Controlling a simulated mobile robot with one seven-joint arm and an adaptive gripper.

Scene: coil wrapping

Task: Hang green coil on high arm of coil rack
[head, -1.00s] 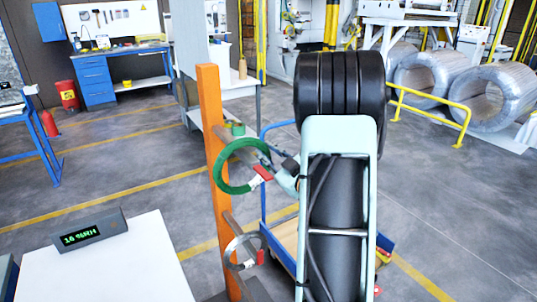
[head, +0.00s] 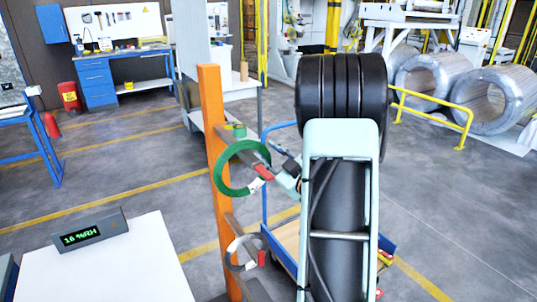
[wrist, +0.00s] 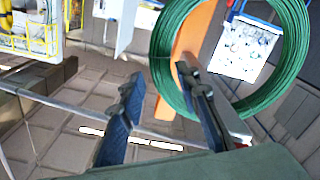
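The green coil (head: 219,181) is a ring with a red-and-white tag, upright beside the orange post of the coil rack (head: 211,110). The rack's grey high arm (head: 226,136) runs from the post to the coil and appears to pass through the ring. In the wrist view, the coil (wrist: 163,65) shows at the upper right, with the post behind it. My gripper (head: 272,171) is at the coil's right side. In the wrist view, its fingers (wrist: 165,95) are apart with nothing clearly between them; the right finger overlaps the coil's lower edge. Exact contact cannot be told.
A grey coil (head: 231,256) with a red tag hangs lower on the rack. A blue cart (head: 285,246) stands behind my arm. A white table (head: 125,265) with a display box (head: 88,228) is at the front left. Open floor lies at left.

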